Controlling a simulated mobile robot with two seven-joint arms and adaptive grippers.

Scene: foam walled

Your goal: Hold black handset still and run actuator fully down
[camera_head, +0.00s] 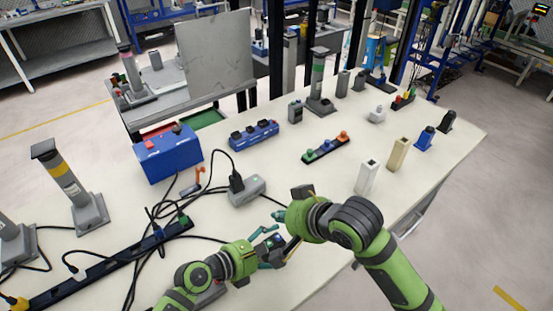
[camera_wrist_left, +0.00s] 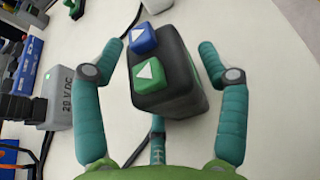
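The black handset (camera_head: 275,241) is a dark block near the table's front edge. In the left wrist view the handset (camera_wrist_left: 170,75) shows a blue and a green button, each with a white arrow. My left gripper (camera_head: 268,246) has its teal fingers around the handset; in its wrist view (camera_wrist_left: 160,58) a gap shows beside the left finger, so it looks open. My right gripper (camera_head: 281,216) is just above the handset, its fingers mostly hidden. Which one the handset drives cannot be told.
A grey power box (camera_head: 247,190) with a black plug stands behind the grippers. Black cables and a power strip (camera_head: 105,265) cover the left front. A blue box (camera_head: 168,153), a blue socket block (camera_head: 254,134) and a button bar (camera_head: 326,149) stand farther back.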

